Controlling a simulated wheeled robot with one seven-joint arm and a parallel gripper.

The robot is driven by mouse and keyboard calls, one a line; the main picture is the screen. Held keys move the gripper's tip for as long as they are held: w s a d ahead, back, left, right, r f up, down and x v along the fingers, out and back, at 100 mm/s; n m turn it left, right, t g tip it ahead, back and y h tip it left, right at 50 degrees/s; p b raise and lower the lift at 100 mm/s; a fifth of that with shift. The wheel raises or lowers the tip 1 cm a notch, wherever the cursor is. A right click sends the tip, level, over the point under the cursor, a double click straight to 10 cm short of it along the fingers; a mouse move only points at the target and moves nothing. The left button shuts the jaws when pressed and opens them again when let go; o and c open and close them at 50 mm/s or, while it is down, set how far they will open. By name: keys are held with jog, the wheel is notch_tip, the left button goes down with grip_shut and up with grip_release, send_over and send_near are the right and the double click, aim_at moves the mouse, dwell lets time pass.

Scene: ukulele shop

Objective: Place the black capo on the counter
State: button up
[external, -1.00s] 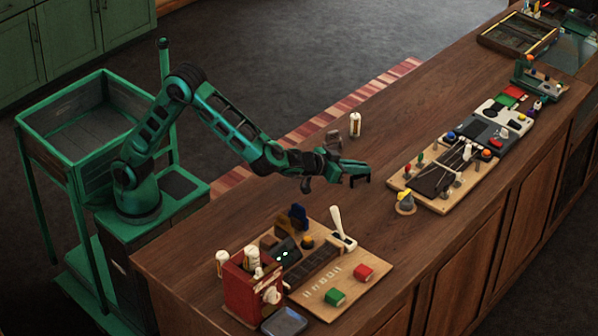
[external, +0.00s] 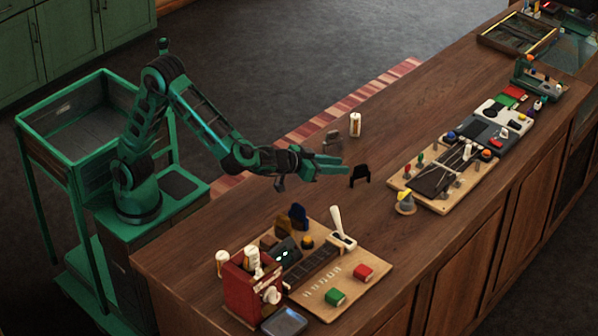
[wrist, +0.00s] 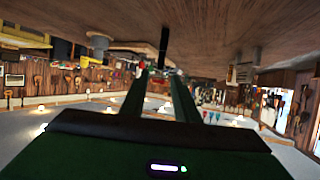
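The black capo (external: 360,174) stands upright on bare wood of the counter (external: 285,197), near the middle in the external view. A dark upright shape, apparently the capo (wrist: 164,46), shows beyond the fingertips there.
A wooden board with a fretboard and coloured blocks (external: 372,290) lies at the front, beside a red holder (external: 240,290). A white cylinder (external: 355,124) and a grey-brown item (external: 332,141) stand behind my gripper.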

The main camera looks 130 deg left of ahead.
jog(key=shift+v, duration=1.45)
jog(key=d+r+m+t+h, duration=0.2)
jog(key=d+m+h, duration=0.2)
jog(key=d, duration=0.9)
jog(key=d+r+m+t+h, duration=0.1)
jog(key=d+m+t+h, duration=0.15)
jog(key=d, duration=0.95)
jog(key=s+d+f+m+g+h, duration=0.1)
jog(key=s+d+f+m, duration=0.1)
jog(key=s+d, duration=0.3)
jog(key=s+d+f+m+g+h, duration=0.2)
jog(key=s+d+f+m, duration=0.1)
jog(key=s+d, duration=0.3)
jog(key=s+d+f+m+g+h, duration=0.2)
jog(key=s+d, duration=0.3)
jog(key=s, duration=0.4)
jog(key=shift+s+d+f+m+h, duration=0.25)
jog(key=shift+d+f+m, duration=0.1)
jog(key=shift+m, duration=0.1)
jog(key=s+d+f+m+g, duration=0.1)
jog(key=s+f+m+g, duration=0.1)
jog(key=s, duration=0.7)
jog(key=s+d+f+m+g, duration=0.2)
jog(key=s+m, duration=0.1)
jog(key=s, duration=0.7)
jog(key=shift+s+f+g, duration=0.2)
jog(key=shift+f+g, duration=0.1)
jog(key=shift+g, duration=0.05)
